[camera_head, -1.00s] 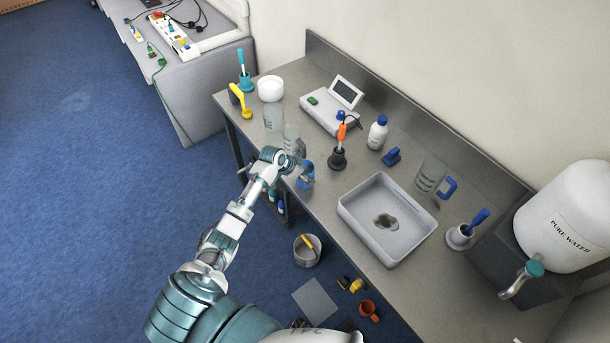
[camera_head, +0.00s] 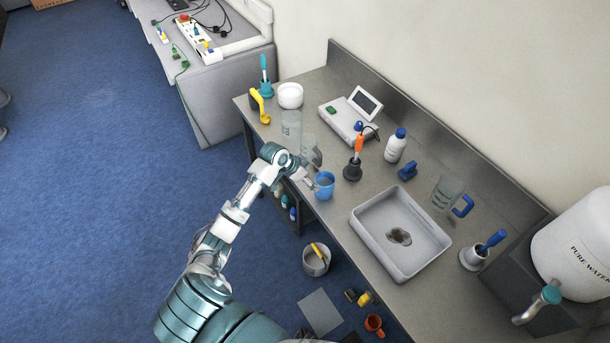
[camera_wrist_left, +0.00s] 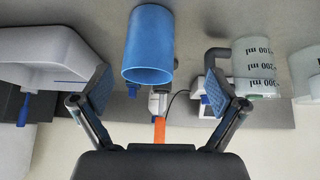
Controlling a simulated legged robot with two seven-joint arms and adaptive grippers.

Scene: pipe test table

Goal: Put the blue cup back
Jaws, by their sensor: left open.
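The blue cup (camera_head: 324,187) stands upright on the grey bench near its front edge, left of the sink tray. It also shows in the left wrist view (camera_wrist_left: 148,48), top centre, with its rim towards the camera. My left gripper (camera_head: 307,180) is just left of the cup in the head view. In the left wrist view its two fingers (camera_wrist_left: 156,92) are spread wide with nothing between them, and the cup is beyond the tips, apart from them. My right gripper is not in view.
A clear beaker (camera_head: 312,150) stands close behind my left gripper. A black stand with an orange-handled tool (camera_head: 353,167) is right of the cup, and the sink tray (camera_head: 365,235) is further right. A white bottle (camera_head: 396,147) and blue clamp (camera_head: 407,170) are behind.

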